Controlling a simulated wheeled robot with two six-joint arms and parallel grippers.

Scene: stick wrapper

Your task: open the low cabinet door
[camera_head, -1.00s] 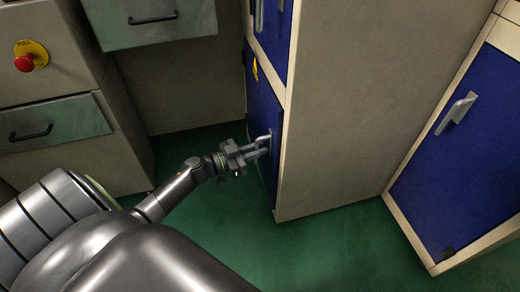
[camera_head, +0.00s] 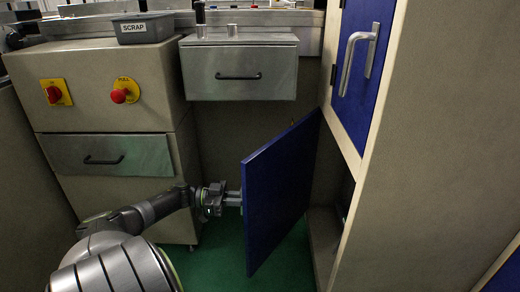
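The low cabinet door (camera_head: 280,197) is a blue panel, and it stands swung out from the cabinet with a dark gap showing between its right edge and the cabinet front. Its handle is not visible; the door face turned toward me is plain. My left gripper (camera_head: 233,198) reaches in from the left to the door's left edge at mid height. Its fingertips are hidden behind the panel, so I cannot see whether they close on a handle. My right gripper is not in view.
The tall beige cabinet (camera_head: 440,150) fills the right side, with a shut upper blue door (camera_head: 366,80) and its metal handle. A beige unit with a red button (camera_head: 118,96) and a metal drawer (camera_head: 240,70) stand behind. Green floor (camera_head: 222,250) shows below the door.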

